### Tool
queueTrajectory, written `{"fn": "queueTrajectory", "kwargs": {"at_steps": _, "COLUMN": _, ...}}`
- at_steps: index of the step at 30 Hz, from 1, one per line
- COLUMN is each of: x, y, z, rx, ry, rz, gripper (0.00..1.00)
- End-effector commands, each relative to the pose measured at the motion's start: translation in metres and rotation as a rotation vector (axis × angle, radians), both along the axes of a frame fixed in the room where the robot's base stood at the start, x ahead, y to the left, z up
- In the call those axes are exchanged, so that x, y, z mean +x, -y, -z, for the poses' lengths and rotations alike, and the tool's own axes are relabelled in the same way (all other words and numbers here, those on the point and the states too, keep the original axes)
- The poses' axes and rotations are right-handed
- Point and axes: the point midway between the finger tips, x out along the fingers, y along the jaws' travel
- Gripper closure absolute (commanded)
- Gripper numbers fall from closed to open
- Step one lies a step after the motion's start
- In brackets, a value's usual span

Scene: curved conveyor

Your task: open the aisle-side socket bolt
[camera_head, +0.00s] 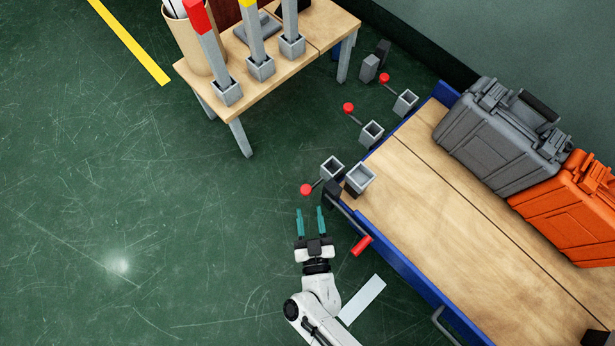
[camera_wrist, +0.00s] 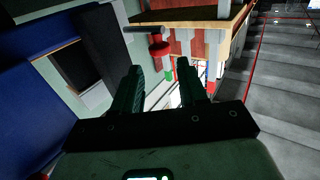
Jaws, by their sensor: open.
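Several grey square sockets line the left end of the blue-edged wooden-topped bench, three with red-knobbed bolts beside them. The nearest red bolt knob (camera_head: 306,189) is on a short dark rod by the nearest socket (camera_head: 331,167). I cannot tell for sure which bolt is the aisle-side one. My gripper (camera_head: 310,210) has two green fingers, open and empty, just below that knob in the head view and apart from it. In the wrist view a red knob (camera_wrist: 159,49) on a grey rod shows beyond and between the fingertips (camera_wrist: 160,72). Whether the bolt is open is unclear.
Other red knobs (camera_head: 348,107) (camera_head: 384,77) stand farther along. A red handle (camera_head: 362,245) sticks out at the bench's blue edge (camera_head: 400,262), right of my gripper. Grey (camera_head: 490,145) and orange (camera_head: 570,215) cases lie on the bench.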

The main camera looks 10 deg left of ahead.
Motion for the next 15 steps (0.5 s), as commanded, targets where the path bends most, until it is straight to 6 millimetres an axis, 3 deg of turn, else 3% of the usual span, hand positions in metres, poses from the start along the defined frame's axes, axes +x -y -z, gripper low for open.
{"fn": "queueTrajectory", "kwargs": {"at_steps": 6, "x": -0.024, "y": 0.007, "z": 0.0, "rx": 0.0, "ry": -0.001, "rz": 0.001, "gripper": 0.58}}
{"fn": "queueTrajectory", "kwargs": {"at_steps": 15, "x": -0.028, "y": 0.008, "z": 0.0, "rx": 0.0, "ry": 0.0, "rz": 0.001, "gripper": 0.58}}
